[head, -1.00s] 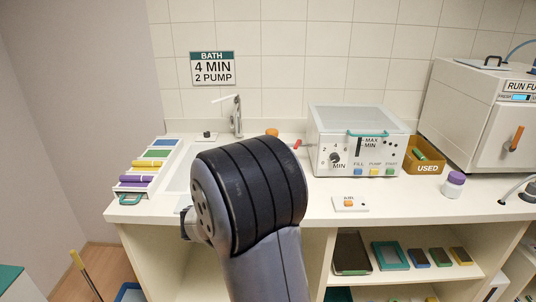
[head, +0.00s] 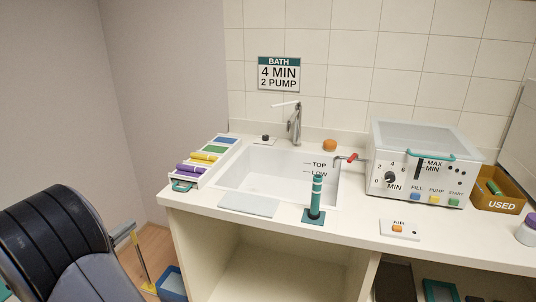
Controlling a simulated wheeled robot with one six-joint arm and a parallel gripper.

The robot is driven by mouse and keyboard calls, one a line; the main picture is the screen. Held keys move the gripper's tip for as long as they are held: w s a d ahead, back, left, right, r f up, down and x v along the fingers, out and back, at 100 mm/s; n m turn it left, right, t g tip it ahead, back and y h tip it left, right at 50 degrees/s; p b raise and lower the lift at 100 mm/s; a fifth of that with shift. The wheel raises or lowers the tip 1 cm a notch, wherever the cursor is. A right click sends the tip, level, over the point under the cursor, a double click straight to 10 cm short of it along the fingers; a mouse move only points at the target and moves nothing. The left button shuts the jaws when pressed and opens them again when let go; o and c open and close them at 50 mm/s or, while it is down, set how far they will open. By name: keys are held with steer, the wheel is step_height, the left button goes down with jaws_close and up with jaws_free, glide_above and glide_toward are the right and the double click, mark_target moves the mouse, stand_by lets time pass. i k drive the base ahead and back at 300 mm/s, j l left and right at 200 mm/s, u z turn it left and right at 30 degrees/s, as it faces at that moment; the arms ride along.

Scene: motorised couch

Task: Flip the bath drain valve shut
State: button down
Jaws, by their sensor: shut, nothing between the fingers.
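The white bath unit (head: 386,207) stands on the counter right of the sink, with a clear lid and a teal handle. Its drain valve (head: 351,157) has a small red lever on a metal spout that sticks out from the unit's left side over the sink's right edge. The lever looks roughly in line with the spout, but it is too small to tell its exact angle. I cannot make out my gripper's fingers in this view.
The sink (head: 262,172) has a tap (head: 295,124) behind it. A teal upright brush-like post (head: 316,196) stands at the sink's front edge. A rack of coloured rolls (head: 196,163) lies left. An orange knob (head: 330,145) sits behind the valve.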

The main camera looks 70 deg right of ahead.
mark_target(354, 155)
steer(key=i+l+u, duration=0.15)
steer(key=u, duration=0.65)
steer(key=l+z, duration=0.65)
steer(key=z, duration=0.35)
steer(key=l+z, duration=0.1)
steer(key=z, duration=0.3)
steer(key=i+l+z, duration=0.1)
steer(key=z, duration=0.75)
steer(key=i+l+z, duration=0.1)
steer(key=z, duration=0.35)
